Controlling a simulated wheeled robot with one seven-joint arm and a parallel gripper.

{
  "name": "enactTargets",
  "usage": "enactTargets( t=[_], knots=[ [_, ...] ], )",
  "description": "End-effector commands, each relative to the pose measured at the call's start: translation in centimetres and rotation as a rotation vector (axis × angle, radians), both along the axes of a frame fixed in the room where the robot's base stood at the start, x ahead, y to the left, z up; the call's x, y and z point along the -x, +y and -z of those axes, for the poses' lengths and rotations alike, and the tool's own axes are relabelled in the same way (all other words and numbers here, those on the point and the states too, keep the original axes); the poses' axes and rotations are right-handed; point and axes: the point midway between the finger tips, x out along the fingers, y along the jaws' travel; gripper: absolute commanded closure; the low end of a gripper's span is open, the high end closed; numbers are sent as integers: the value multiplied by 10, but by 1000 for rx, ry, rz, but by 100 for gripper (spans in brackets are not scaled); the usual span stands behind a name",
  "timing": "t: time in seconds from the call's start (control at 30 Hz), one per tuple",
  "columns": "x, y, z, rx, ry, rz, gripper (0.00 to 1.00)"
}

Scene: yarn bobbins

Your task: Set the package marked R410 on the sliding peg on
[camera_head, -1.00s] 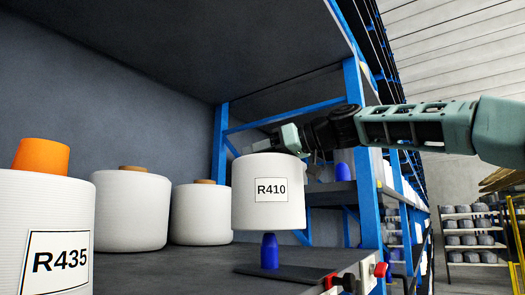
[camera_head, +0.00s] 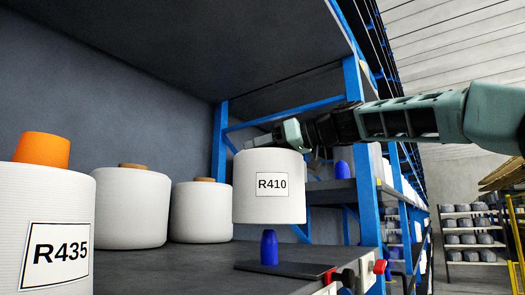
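The white yarn package marked R410 (camera_head: 268,208) is upright in the air, straight above a blue peg (camera_head: 269,247). A small gap shows between the package's underside and the peg's top. The peg stands on a dark flat plate (camera_head: 305,270) at the shelf's front right. My gripper (camera_head: 285,137) is at the top of the package and holds it up from above. Its fingertips are mostly hidden behind the package's top edge.
A large package marked R435 (camera_head: 52,225) with an orange core stands at the left front. Two white packages (camera_head: 131,208) (camera_head: 201,212) stand behind on the shelf. A blue rack post (camera_head: 366,170) is close to the right, under my arm. Red and black knobs (camera_head: 379,267) sit at the shelf edge.

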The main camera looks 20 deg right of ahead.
Motion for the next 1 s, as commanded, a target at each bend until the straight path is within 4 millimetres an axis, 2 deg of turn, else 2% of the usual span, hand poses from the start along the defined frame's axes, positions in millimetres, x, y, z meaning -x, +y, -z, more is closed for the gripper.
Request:
enactTargets(
  t=[1.0],
  knots=[
    [0,0,43,-4,-5,1,100]
  ],
)
